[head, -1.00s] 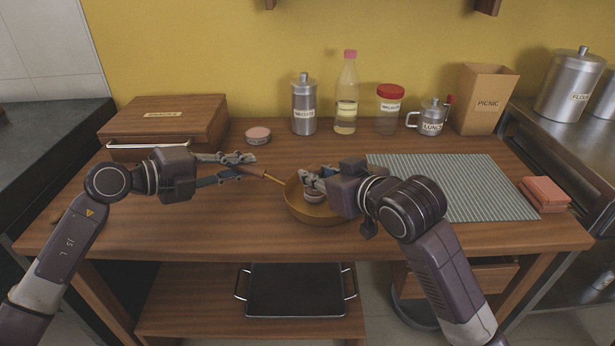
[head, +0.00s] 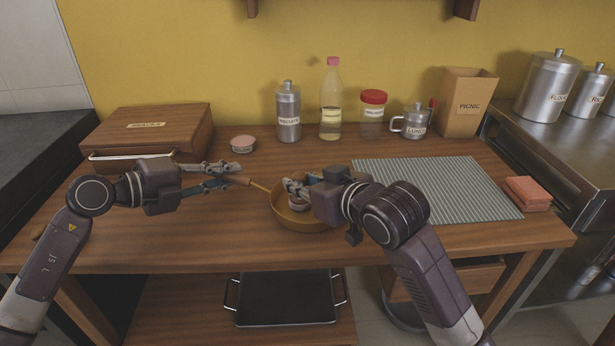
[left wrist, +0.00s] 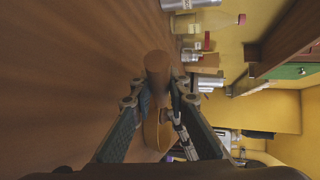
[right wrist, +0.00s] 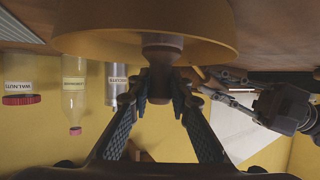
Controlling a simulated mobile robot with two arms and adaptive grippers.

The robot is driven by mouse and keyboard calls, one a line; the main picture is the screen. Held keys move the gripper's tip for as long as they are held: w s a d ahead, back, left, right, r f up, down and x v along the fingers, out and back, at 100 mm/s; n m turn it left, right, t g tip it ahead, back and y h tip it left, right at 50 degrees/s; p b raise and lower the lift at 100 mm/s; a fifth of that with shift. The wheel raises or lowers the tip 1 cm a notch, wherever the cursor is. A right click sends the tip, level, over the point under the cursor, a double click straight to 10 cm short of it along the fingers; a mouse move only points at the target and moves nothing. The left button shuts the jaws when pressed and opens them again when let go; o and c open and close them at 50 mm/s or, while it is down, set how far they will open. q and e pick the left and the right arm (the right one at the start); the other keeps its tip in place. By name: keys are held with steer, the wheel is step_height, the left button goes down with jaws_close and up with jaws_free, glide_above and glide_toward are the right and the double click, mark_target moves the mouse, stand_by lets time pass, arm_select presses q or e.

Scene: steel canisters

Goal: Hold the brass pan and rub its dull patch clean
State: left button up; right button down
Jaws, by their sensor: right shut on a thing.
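The brass pan (head: 325,222) sits on the wooden table with its wooden handle (head: 240,181) pointing left. My left gripper (head: 228,176) has its fingers apart on either side of the handle. The left wrist view shows the handle end (left wrist: 158,66) between those fingers, with gaps beside it. My right gripper (head: 291,187) is shut on the knob (right wrist: 162,85) of a small round rubbing pad (head: 299,206), inside the pan. Arm and pad cover part of the pan's inside. I cannot make out the dull patch.
A striped mat (head: 440,190) and reddish folded cloths (head: 527,194) lie right. The table's front is clear.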

steer(key=shift+s+a, duration=1.15)
step_height(320, 180, up, 8)
steer(key=shift+w+d, duration=0.1)
steer(key=shift+f, duration=0.1)
stand_by(0.4)
